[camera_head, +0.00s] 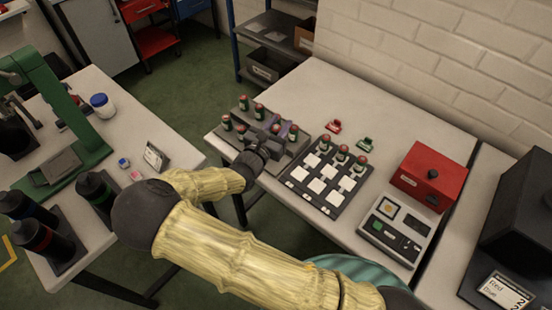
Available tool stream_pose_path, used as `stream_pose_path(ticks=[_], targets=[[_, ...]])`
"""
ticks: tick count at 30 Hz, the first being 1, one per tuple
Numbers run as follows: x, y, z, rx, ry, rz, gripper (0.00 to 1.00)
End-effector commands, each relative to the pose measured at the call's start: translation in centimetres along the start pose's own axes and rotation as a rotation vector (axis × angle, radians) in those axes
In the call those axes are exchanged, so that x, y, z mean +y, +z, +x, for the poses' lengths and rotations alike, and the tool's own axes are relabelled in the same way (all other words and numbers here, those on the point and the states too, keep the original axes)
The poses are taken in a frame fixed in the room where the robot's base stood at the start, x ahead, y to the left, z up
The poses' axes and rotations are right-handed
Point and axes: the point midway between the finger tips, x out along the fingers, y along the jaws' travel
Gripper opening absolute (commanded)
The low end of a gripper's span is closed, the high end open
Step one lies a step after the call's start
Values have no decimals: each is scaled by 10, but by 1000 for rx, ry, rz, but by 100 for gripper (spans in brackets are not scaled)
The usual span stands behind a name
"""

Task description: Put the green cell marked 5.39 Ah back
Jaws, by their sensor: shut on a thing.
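Several green cells with red tops stand in a grey stepped rack (290,153) at the left end of the middle table; one is the back-left cell (243,103). Three more cells stand in the back row of a dark tray with white squares (296,181), one being the middle cell (342,153). My gripper (266,138) is at the rack, among its cells. It is shut on what seems to be a green cell (276,129), mostly hidden by the gripper. The markings are too small to read, so I cannot tell which cell is 5.39 Ah.
A small red clip (333,127) and a green clip (365,144) lie behind the tray. A red box (434,175) and a grey meter device (397,228) stand to its right. The table's back is clear. A left bench (130,125) holds a green press and dark cylinders.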

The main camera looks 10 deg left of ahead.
Motion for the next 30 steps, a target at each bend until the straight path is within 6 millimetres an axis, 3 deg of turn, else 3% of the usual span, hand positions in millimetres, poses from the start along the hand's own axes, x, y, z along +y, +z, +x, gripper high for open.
stream_pose_path(ticks=[5,16,26,30], targets=[[0,-4,0,-1,1,-1,2],[2,-60,-2,0,6,-2,2],[2,-63,-2,0,5,0,2],[2,-77,-2,0,5,-3,2]])
